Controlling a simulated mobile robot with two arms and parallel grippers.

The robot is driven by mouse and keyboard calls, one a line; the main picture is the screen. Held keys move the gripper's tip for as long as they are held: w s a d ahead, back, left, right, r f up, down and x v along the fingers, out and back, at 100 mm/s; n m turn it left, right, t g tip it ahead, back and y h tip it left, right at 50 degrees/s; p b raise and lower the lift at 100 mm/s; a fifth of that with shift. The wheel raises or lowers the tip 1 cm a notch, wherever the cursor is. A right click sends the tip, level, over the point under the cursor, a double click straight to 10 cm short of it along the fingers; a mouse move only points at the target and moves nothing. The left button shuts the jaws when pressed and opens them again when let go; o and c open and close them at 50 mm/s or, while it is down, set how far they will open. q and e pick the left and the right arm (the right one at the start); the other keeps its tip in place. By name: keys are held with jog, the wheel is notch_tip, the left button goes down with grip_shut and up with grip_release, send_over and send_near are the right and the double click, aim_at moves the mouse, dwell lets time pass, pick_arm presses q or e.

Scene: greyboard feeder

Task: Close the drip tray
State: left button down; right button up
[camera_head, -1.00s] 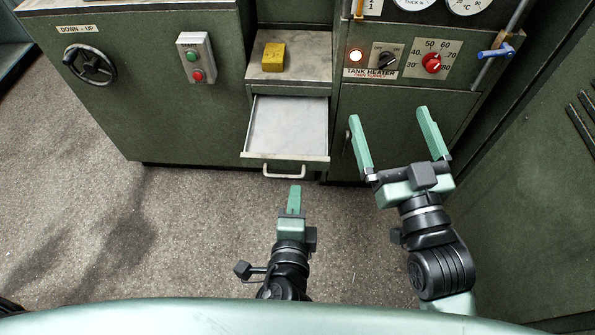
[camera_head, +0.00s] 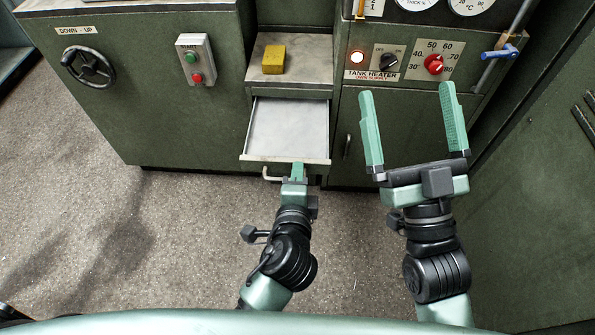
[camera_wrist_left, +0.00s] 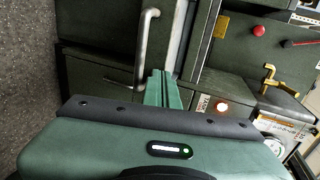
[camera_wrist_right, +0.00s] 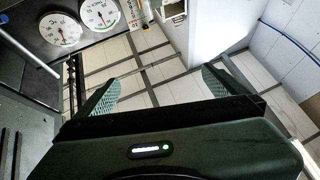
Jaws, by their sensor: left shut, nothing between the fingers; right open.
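The drip tray (camera_head: 288,130) is a shallow drawer with a pale inside, pulled out of the green cabinet below a small shelf. Its light handle (camera_head: 271,174) is on the front face, partly hidden by my left gripper; the handle also shows in the left wrist view (camera_wrist_left: 145,45). My left gripper (camera_head: 298,170) is shut and empty, its fingertips at the tray's front beside the handle. I cannot tell whether they touch it. My right gripper (camera_head: 412,125) is open and empty, in front of the cabinet to the right of the tray.
A yellow block (camera_head: 273,59) sits on the shelf above the tray. Right of it are the tank heater panel with a red knob (camera_head: 433,64) and a blue-handled valve (camera_head: 499,51). A handwheel (camera_head: 88,65) and start box (camera_head: 196,60) are at left. The floor (camera_head: 150,230) is clear.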

aim_at(301, 126)
pick_arm(q)
jog(key=w, duration=0.1)
jog(key=w+p, duration=0.1)
jog(key=w, duration=0.1)
jog(key=shift+w+r+p, duration=0.25)
jog(key=shift+w+p, duration=0.1)
jog(key=shift+p, duration=0.05)
jog(key=w+p, duration=0.1)
jog(key=w, duration=0.6)
jog(key=shift+w+f+p, duration=0.1)
jog(key=shift+w+p, duration=0.2)
jog(key=shift+p, duration=0.1)
jog(key=w, duration=0.4)
jog(key=shift+f, duration=0.1)
jog(key=shift+w, duration=0.65)
pick_arm(e)
notch_tip(301, 126, down, 16)
jog(key=w+d+g+h, duration=0.1)
jog(key=d+g+h, duration=0.1)
jog(key=g, duration=0.7)
jog(key=shift+w+f+g+h, duration=0.2)
jog(key=shift+w+g+h, duration=0.15)
jog(key=shift+h, duration=0.35)
jog(key=shift+s, duration=0.15)
